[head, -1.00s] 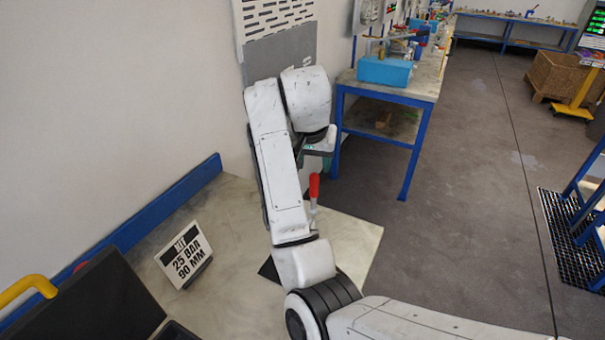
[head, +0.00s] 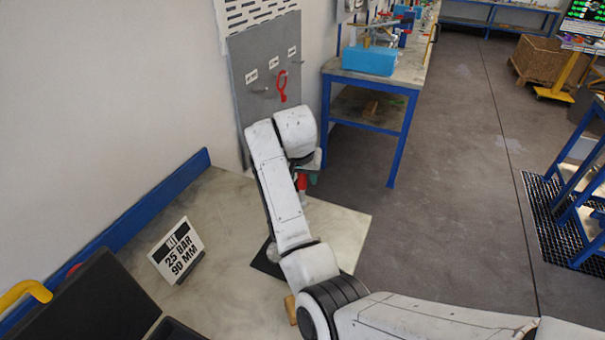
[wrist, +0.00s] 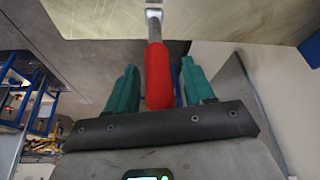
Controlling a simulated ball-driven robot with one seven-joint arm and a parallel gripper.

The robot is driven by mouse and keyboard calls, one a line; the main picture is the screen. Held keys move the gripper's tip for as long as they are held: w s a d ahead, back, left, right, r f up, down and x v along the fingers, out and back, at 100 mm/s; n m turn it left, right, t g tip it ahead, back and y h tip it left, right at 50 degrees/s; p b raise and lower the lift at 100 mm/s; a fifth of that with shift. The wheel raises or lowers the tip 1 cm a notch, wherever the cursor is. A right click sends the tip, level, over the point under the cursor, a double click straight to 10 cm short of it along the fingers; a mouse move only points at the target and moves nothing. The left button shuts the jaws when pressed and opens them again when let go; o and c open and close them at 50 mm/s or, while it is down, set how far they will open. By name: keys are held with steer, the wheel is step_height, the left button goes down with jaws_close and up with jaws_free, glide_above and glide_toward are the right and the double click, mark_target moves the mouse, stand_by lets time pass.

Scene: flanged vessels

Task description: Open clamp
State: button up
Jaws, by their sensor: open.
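The clamp's red handle (head: 302,183) shows just below my wrist in the head view, over the near bench. In the wrist view the red handle (wrist: 158,76) lies between the two teal fingers of my gripper (wrist: 160,84), its metal shaft running up to the pale bench. The fingers stand apart on either side of the handle, with a small gap at each side. In the head view my arm mostly hides my gripper (head: 311,177) and the lower part of the clamp. A dark plate (head: 267,263) shows partly behind my arm on the bench.
A sign reading "KIT 25 BAR 90 MM" (head: 177,250) and an open black case (head: 95,305) stand on the bench at left. A grey board with a red hook-like item (head: 282,86) is on the wall behind. Open floor lies to the right.

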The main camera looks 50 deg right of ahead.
jaws_close()
stand_by(0.4)
